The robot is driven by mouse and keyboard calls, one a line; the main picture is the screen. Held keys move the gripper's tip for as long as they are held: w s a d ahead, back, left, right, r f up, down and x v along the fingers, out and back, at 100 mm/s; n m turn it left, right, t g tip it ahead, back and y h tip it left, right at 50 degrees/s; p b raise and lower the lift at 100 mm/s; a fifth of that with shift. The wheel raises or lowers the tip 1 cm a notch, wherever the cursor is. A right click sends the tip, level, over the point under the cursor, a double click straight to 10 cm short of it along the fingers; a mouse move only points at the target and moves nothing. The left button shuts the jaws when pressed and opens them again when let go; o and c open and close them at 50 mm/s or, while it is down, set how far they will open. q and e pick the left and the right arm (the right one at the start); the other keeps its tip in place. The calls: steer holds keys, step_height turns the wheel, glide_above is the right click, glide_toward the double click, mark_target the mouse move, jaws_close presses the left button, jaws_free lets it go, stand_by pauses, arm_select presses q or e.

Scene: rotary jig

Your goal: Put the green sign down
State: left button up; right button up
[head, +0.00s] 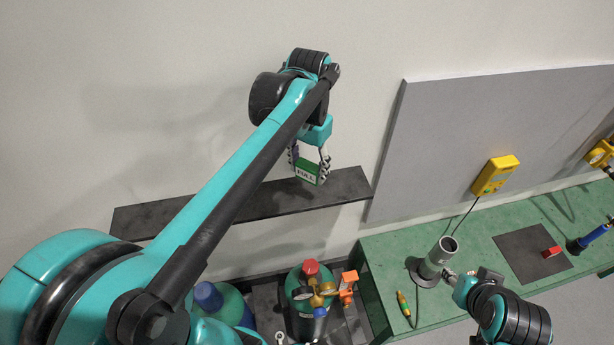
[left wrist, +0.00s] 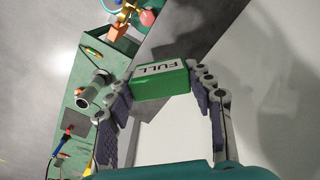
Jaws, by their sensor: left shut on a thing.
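The green sign (head: 307,172) is a small green block with a white face reading FULL. My left gripper (head: 309,168) is shut on it, with one finger on each side. In the head view the sign shows against the dark shelf (head: 240,205) on the wall; I cannot tell whether it touches the shelf. In the left wrist view the sign (left wrist: 162,80) sits between the fingertips, with the dark shelf (left wrist: 195,30) behind it. My right gripper (head: 455,278) is beside a grey tube (head: 438,258) on the green bench; its fingers are too hidden to read.
Below the shelf stand a green cylinder with a red cap (head: 311,268) and brass fittings, and a blue-capped one (head: 208,296). The green bench (head: 385,255) carries a dark plate (head: 530,255) and a red block (head: 552,252). A yellow box (head: 495,175) hangs on the grey panel (head: 440,150).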

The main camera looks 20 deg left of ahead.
mark_target(307, 174)
arm_select(q)
steer(key=f, duration=0.2)
steer(key=w+a+f, duration=0.1)
steer(key=shift+w, duration=0.1)
steer(key=shift+d+f+p, duration=0.15)
steer(key=shift+f+p, duration=0.2)
steer(key=shift+f, duration=0.1)
step_height(307, 174, down, 2)
steer(key=shift+f, duration=0.25)
steer(key=shift+w+f+p, duration=0.15)
steer(key=shift+f+p, duration=0.2)
steer(key=shift+p, duration=0.1)
steer(key=shift+f, duration=0.2)
steer(key=o, duration=1.1)
steer(key=shift+o, duration=0.2)
